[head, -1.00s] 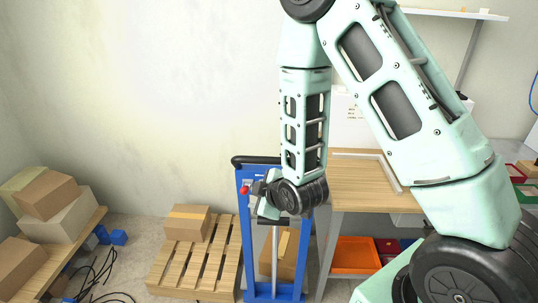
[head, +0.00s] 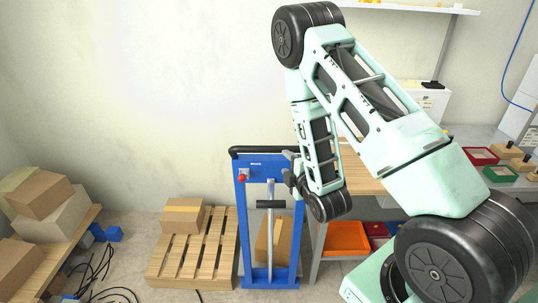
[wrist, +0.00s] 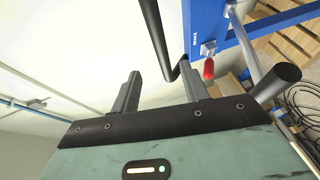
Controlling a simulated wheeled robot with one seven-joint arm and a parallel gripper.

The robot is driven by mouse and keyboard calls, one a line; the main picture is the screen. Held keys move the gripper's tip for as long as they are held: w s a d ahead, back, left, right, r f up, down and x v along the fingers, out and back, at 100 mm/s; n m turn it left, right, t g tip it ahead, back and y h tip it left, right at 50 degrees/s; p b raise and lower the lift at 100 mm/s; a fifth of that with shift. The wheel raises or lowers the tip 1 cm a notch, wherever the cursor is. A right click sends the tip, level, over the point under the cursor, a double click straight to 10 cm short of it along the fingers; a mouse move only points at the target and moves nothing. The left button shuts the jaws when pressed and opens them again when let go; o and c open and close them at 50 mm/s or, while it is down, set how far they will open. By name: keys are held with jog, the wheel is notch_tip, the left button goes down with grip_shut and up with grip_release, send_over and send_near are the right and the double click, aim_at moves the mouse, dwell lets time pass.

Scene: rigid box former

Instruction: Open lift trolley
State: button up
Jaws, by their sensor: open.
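The blue lift trolley (head: 243,215) stands upright in the middle of the head view. It has a black push handle (head: 262,151) on top, a red knob (head: 241,178) at its upper left and a black T-bar (head: 270,204) on a central rod. My gripper (head: 292,170) is beside the trolley's upper right. In the wrist view my gripper (wrist: 163,88) is open, its two fingers apart with nothing clearly between them. The black handle (wrist: 155,35) rises just beyond the fingers, and the red knob (wrist: 209,69) is to their right.
A wooden pallet (head: 175,264) with a cardboard box (head: 183,215) lies left of the trolley. A wooden workbench (head: 358,172) with an orange bin (head: 346,238) below stands right. Boxes fill a low shelf at far left. Black cables (head: 92,272) lie on the floor.

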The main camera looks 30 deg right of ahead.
aim_at(269, 147)
jog(key=b+x, duration=0.2)
jog(key=b, duration=0.2)
jog(key=b+x, duration=0.2)
jog(key=b, duration=0.2)
jog(key=b+x, duration=0.1)
jog(key=b, duration=0.3)
jog(key=shift+w+d+f+b, duration=0.1)
jog(key=shift+w+f+b, duration=0.2)
jog(key=shift+w+f, duration=0.05)
jog(key=shift+w+b, duration=0.1)
jog(key=shift+b, duration=0.25)
jog(key=shift+w+d+r, duration=0.1)
jog(key=shift+w+r, duration=0.1)
jog(key=shift+w, duration=0.05)
jog(key=p+x, duration=0.2)
jog(key=x, duration=0.4)
jog(key=shift+w+d+p, duration=0.1)
jog(key=shift+w+p, duration=0.2)
jog(key=shift+p, duration=0.1)
jog(key=shift+x, duration=0.8)
jog(key=shift+f, duration=0.15)
jog(key=shift+c, duration=0.4)
grip_shut()
